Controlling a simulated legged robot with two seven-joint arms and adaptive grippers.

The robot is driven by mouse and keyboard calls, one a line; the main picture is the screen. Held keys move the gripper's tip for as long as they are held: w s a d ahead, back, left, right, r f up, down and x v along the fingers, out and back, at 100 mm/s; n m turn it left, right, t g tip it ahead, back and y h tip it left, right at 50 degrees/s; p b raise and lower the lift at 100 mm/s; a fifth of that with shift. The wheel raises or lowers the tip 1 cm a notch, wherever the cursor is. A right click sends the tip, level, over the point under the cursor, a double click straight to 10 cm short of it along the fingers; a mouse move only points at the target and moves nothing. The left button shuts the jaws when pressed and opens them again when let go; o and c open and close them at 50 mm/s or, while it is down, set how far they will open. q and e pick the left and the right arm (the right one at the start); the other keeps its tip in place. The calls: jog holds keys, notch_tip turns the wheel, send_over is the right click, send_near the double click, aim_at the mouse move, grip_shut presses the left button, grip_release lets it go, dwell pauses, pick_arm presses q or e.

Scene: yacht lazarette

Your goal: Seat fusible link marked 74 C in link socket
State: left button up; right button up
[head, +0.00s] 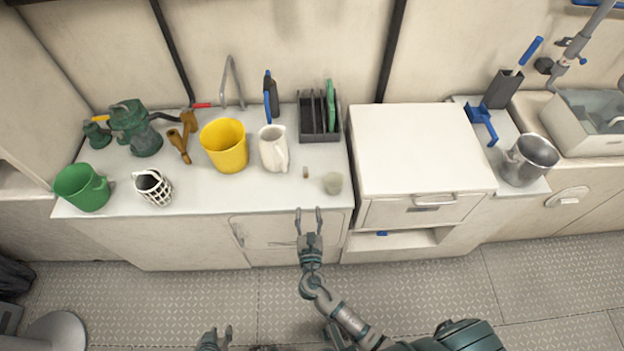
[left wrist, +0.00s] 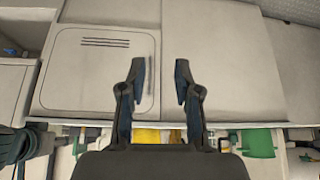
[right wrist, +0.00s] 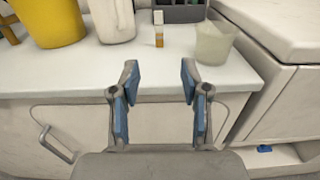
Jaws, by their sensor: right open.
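I cannot make out the link socket. My right gripper (head: 308,212) is open and empty, just in front of the counter edge, with the small piece beyond its fingertips (right wrist: 158,75). My left gripper (head: 219,337) is low at the bottom of the head view; its fingers are apart and empty in the left wrist view (left wrist: 160,78).
A translucent cup (head: 332,184) stands just right of the small piece. A white jug (head: 273,150), a yellow bucket (head: 225,147) and a dark rack (head: 319,120) stand nearby. A raised white cabinet (head: 420,150) borders the counter at right. The counter's front strip is mostly clear.

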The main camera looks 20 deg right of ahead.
jog(key=b, duration=0.2)
send_near(306, 170)
jog(key=x, duration=0.4)
jog(key=shift+w+a+f, duration=0.1)
jog(key=shift+w+a, duration=0.2)
jog(key=shift+w+d, duration=0.4)
jog(key=shift+w, duration=0.15)
jog(key=b+x, duration=0.1)
jog(key=x, duration=0.3)
jog(key=shift+w+d, duration=0.25)
jog(key=shift+w, duration=0.2)
pick_arm(q)
jog(key=w+d+r+t+h, duration=0.1)
jog(key=w+r+t, duration=0.3)
jog(key=w, duration=0.5)
jog(key=shift+d+r+t+h, duration=0.4)
jog(key=shift+d+t, duration=0.45)
jog(key=shift+t, duration=0.15)
pick_arm(e)
jog(key=shift+a+r, duration=0.15)
jog(key=shift+r, duration=0.1)
jog(key=shift+s, duration=0.1)
jog(key=c, duration=0.6)
pick_arm(q)
jog(key=shift+d, duration=0.15)
pick_arm(e)
grip_shut()
